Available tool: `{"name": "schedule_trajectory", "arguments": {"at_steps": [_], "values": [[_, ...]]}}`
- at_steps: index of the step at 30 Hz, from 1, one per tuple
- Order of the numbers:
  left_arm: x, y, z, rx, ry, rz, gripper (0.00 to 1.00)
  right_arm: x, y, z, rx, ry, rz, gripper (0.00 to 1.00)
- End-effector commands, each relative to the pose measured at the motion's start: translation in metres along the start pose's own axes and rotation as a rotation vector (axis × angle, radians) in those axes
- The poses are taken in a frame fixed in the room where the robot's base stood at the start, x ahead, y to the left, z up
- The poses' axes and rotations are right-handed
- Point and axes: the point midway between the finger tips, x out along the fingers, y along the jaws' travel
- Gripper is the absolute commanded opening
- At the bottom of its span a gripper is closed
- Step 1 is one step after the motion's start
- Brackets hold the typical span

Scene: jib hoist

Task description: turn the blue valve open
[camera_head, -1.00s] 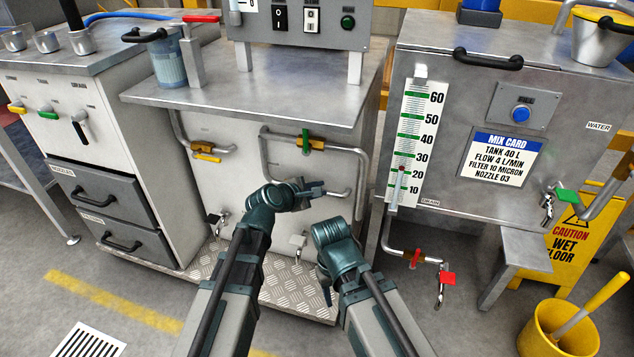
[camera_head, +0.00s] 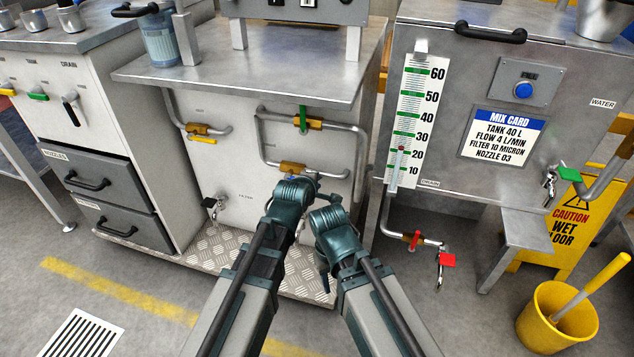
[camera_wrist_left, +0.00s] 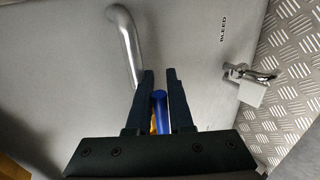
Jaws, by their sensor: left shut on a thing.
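The blue valve has a blue handle (camera_wrist_left: 160,108) that shows between the two dark fingers of my left gripper (camera_wrist_left: 160,88) in the left wrist view. Its brass body is partly seen behind the handle. In the head view a brass valve body (camera_head: 293,167) sits on the lower run of the looped pipe, with my left gripper (camera_head: 303,180) right at it. My left gripper is shut on the blue handle. The handle is mostly hidden behind the wrist in the head view. My right arm (camera_head: 333,232) is beside the left; its fingers are not clear.
A green-handled valve (camera_head: 305,122) sits above on the same loop, and a yellow-handled valve (camera_head: 200,131) is to the left. The steel tabletop (camera_head: 250,75) overhangs the panel. A tank with a red-handled valve (camera_head: 414,240) stands right. A chrome tap (camera_wrist_left: 248,76) is near the gripper.

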Motion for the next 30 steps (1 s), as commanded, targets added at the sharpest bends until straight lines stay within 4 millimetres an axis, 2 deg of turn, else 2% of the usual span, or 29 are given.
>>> {"name": "schedule_trajectory", "arguments": {"at_steps": [13,14,18,26,30], "values": [[0.0000,-0.0018,0.0004,0.008,0.003,-0.005,0.00,0.0006,-0.0001,0.0000,0.000,0.000,0.000,0.50],[0.0000,-0.0019,0.0004,0.008,0.003,-0.005,0.25,0.0006,-0.0001,0.0000,0.000,0.000,0.000,0.50],[0.0001,-0.0015,0.0003,0.008,0.003,-0.004,0.49,0.0006,-0.0001,0.0000,0.000,0.000,0.000,0.50],[0.0002,-0.0008,0.0000,0.007,0.003,-0.002,0.49,0.0003,0.0000,0.0000,0.000,0.000,0.000,0.50],[-0.0082,0.0011,-0.0021,0.007,0.004,-0.002,0.49,-0.0058,0.0006,0.0003,0.000,0.000,0.000,0.50]]}}
